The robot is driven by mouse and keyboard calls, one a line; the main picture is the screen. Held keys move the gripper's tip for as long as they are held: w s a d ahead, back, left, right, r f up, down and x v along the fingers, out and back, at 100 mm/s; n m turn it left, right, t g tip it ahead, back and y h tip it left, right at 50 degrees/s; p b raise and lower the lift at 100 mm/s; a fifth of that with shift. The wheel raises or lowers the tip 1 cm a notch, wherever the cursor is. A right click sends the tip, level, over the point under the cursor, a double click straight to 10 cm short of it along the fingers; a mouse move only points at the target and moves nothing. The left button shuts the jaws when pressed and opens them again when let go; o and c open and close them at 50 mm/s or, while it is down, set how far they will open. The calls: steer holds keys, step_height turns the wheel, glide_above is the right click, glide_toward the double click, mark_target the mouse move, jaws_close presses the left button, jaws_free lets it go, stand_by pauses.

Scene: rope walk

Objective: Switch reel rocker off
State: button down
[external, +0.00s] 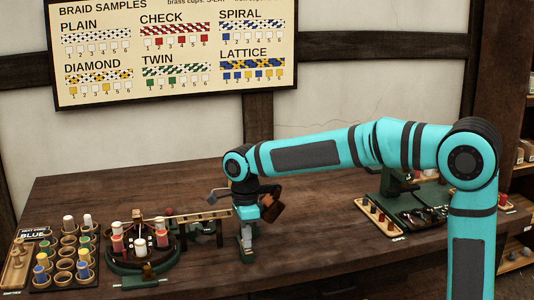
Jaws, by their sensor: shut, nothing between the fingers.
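My gripper (246,248) points down at the middle of the dark wooden bench, just right of a round green braiding stand (140,262). Its fingers are together and I see nothing held between them. A brown piece (272,206) shows beside my wrist; I cannot tell what it is. A long wooden bar with dark marks (200,217) runs from the stand to behind my gripper. I cannot make out the reel rocker or its position; it is too small or hidden by my gripper.
A tray of cups with coloured bobbins (62,258) stands at the left. A wooden tray of small pegs (380,219) and a green machine (396,183) stand at the right, partly behind my arm. A braid samples board (170,50) hangs on the wall. The bench's front middle is clear.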

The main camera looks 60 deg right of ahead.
steer(key=shift+w+d+f, duration=0.1)
steer(key=shift+d+f, duration=0.1)
steer(key=shift+f, duration=0.25)
steer(key=shift+w+d, duration=0.45)
steer(key=shift+d, duration=0.1)
step_height(320, 180, up, 15)
steer(key=w, duration=0.1)
steer(key=shift+d, duration=0.35)
stand_by(0.3)
